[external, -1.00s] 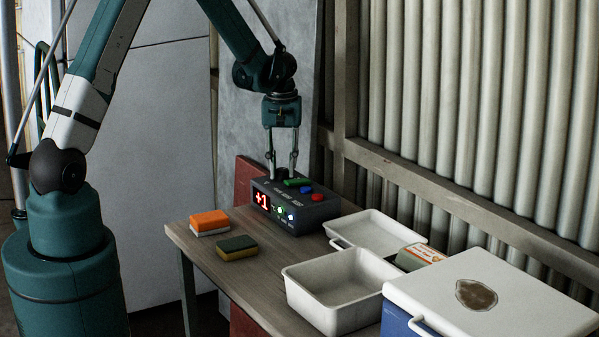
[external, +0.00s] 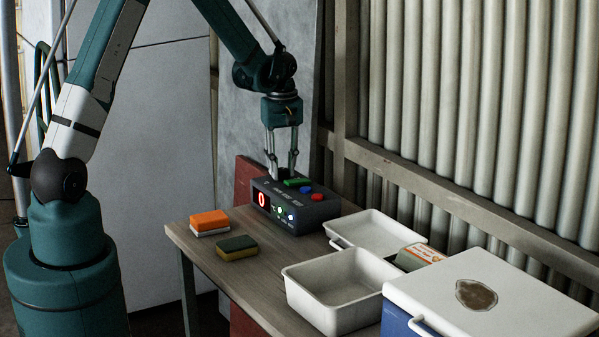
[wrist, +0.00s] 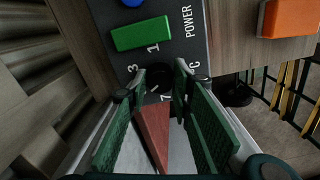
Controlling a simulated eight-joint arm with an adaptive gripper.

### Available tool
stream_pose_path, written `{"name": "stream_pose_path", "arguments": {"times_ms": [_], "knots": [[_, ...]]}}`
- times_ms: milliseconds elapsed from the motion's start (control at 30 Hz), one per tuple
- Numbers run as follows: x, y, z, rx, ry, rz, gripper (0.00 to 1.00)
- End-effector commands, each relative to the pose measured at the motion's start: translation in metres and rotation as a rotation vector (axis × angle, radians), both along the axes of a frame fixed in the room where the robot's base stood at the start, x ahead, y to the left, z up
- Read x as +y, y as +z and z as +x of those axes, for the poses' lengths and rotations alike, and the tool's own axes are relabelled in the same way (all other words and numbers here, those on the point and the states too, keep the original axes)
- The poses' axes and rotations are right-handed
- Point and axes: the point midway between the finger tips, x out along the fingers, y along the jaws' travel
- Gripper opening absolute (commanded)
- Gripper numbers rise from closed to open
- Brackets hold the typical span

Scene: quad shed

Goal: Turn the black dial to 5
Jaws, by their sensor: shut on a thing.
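The dark control box (external: 297,207) stands at the far end of the table. Its red display (external: 261,199) reads 0. In the wrist view the black dial (wrist: 158,76) is between the fingertips of my gripper (wrist: 157,84), which is shut on it from both sides. The fingers point down at the box in the external view (external: 281,172), where they largely hide the dial. Printed marks, including a 3 and a 1, show beside the dial; its pointer cannot be made out.
A green block-shaped button (wrist: 142,34), a blue button (external: 305,190) and a red button (external: 318,197) sit on the box near my fingers. An orange sponge (external: 209,219), a dark green sponge (external: 236,247), white trays (external: 331,317) and a cooler (external: 540,290) are nearer the camera.

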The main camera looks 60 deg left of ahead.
Motion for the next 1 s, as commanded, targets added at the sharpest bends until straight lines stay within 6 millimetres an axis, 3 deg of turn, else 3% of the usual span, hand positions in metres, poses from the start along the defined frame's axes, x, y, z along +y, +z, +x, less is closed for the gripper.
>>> {"name": "stream_pose_path", "arguments": {"times_ms": [33,67,167,667,1000], "knots": [[0.000,0.000,0.000,0.001,0.000,0.000,0.11],[0.000,0.000,0.000,0.001,0.000,0.000,0.26],[0.000,0.000,0.000,0.001,0.000,0.000,0.39],[0.000,0.005,0.000,0.000,-0.001,0.000,0.39],[0.000,0.036,0.000,0.000,-0.001,0.000,0.39]]}}
